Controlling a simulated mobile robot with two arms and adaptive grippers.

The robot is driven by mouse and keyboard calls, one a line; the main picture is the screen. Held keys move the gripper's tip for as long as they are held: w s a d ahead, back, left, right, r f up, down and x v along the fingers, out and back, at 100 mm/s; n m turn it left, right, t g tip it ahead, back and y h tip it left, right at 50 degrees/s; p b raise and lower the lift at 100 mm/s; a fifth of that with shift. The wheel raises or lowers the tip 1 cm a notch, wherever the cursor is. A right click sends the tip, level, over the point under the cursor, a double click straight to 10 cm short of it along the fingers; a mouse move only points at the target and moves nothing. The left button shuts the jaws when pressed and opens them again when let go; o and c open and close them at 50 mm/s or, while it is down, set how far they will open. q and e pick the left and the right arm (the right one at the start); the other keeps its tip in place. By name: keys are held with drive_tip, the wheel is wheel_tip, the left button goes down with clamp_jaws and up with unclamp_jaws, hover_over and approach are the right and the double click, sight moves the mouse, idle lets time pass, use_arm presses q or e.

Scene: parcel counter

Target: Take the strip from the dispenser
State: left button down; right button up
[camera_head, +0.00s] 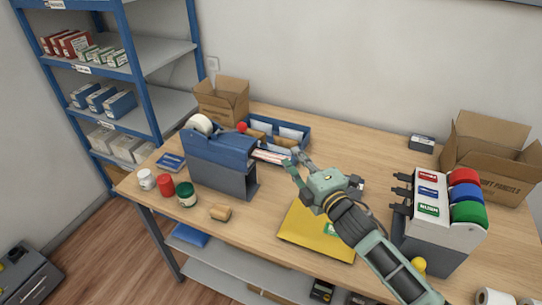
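A blue and grey dispenser (220,160) with a white roll (200,124) and a red knob stands at the left of the wooden table. A pale strip (268,156) with a reddish edge shows at its right end; I cannot tell exactly how it joins the dispenser. My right gripper (291,157) is open, its fingers apart, just right of the strip's end. No contact between fingers and strip can be made out. My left gripper is not in view.
A blue tray (307,131) lies behind the strip. A yellow envelope (303,236) lies under my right arm. A machine with red, blue and green rolls (433,222) stands at right. Cans (166,186) stand at front left. Open cardboard boxes (222,100) (495,150) stand at the back.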

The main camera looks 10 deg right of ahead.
drive_tip(key=w+a+f+b, duration=0.1)
drive_tip(key=w+f+b, duration=0.4)
drive_tip(key=f+b, duration=0.1)
drive_tip(key=shift+a+f+b, duration=0.25)
drive_tip(key=shift+f+b, duration=0.15)
drive_tip(key=shift+b, duration=0.25)
drive_tip(key=shift+s, duration=0.1)
drive_tip(key=shift+c, duration=0.3)
clamp_jaws()
